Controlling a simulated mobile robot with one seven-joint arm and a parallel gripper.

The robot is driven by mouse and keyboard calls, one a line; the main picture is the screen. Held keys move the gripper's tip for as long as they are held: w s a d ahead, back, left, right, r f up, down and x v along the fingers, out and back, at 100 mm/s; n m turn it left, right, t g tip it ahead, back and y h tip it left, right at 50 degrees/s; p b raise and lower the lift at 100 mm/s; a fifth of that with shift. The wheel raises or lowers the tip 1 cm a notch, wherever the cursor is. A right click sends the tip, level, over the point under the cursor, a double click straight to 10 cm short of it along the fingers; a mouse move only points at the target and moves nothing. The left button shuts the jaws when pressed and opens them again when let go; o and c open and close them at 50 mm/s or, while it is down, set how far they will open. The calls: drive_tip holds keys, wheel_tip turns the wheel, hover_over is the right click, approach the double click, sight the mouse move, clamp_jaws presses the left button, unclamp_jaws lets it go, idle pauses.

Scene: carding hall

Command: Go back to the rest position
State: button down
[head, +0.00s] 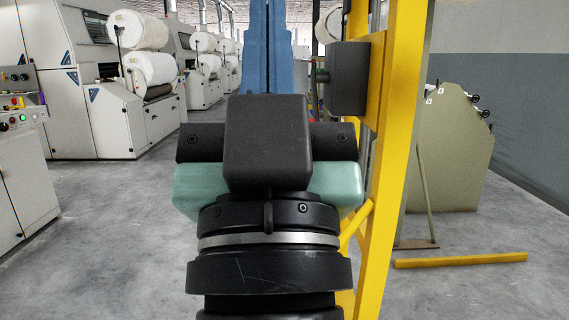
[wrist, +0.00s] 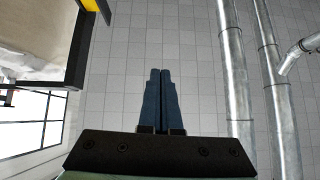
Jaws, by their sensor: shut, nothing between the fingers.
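My gripper (head: 268,12) is in the middle of the head view, with its two blue fingers pointing straight up past the top edge. In the wrist view my gripper (wrist: 160,73) shows its fingers side by side, touching, with nothing between them. The gripper is shut and empty. Behind the fingers, the wrist view shows the tiled ceiling, so the gripper faces upward.
A yellow frame (head: 399,120) with a dark box (head: 348,79) stands close to the right of my gripper. White machines with rolls (head: 141,30) line the left. A greenish machine (head: 450,150) stands at right. Ceiling pipes (wrist: 235,80) run overhead. Grey floor (head: 120,250) is open at left.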

wheel_tip(320, 180, up, 39)
drive_tip(key=s+d+h+p, duration=0.1)
drive_tip(key=s+p, duration=0.1)
drive_tip(key=p, duration=3.5)
drive_tip(key=shift+r+p, duration=0.2)
drive_tip(key=shift+p, duration=0.2)
